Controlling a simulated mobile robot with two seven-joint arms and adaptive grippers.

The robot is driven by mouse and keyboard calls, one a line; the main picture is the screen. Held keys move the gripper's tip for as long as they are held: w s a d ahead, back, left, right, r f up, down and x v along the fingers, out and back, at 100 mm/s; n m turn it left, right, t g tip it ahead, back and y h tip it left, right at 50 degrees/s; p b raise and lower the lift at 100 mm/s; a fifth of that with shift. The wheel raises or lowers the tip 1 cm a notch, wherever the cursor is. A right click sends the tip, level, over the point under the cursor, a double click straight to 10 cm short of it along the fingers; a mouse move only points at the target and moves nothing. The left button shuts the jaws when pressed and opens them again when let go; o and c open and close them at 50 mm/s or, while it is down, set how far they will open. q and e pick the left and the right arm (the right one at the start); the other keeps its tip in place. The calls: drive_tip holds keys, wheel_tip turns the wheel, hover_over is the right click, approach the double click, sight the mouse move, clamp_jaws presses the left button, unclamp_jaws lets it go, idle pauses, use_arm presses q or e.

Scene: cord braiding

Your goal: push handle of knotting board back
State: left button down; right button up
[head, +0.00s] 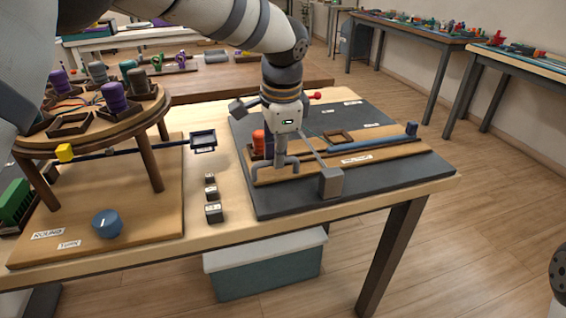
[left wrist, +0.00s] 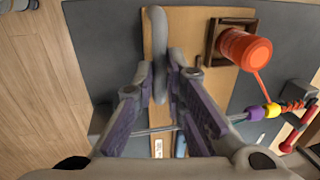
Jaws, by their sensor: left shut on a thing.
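The knotting board (head: 405,150) is a long wooden plank with a blue bar (head: 385,141) and a white label, lying on a dark mat (head: 300,205) at the right of the table. Its grey curved handle (left wrist: 157,25) shows at the plank's end in the left wrist view. My left gripper (head: 285,162) is down at the near-left end of the board, its fingers closed on the handle from both sides. The gripper partly hides the handle in the head view. My right gripper is not in view.
An orange spool (head: 258,143) stands close beside my left gripper. A rod with a grey block (head: 330,183) crosses near it. A wooden square frame (head: 340,137) lies behind the plank. A round braiding stand (head: 150,103) and small weights (head: 213,212) are at left.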

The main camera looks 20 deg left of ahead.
use_arm(q)
drive_tip(key=shift+w+a+r, duration=0.1)
drive_tip(key=shift+w, duration=0.05)
drive_tip(key=c, duration=1.8)
unclamp_jaws()
drive_tip(key=shift+o, duration=0.7)
drive_tip(key=shift+w, duration=0.1)
wheel_tip(320, 180, up, 12)
drive_tip(key=s+d, duration=0.1)
drive_tip(key=s, duration=0.1)
drive_tip(key=shift+d, duration=0.15)
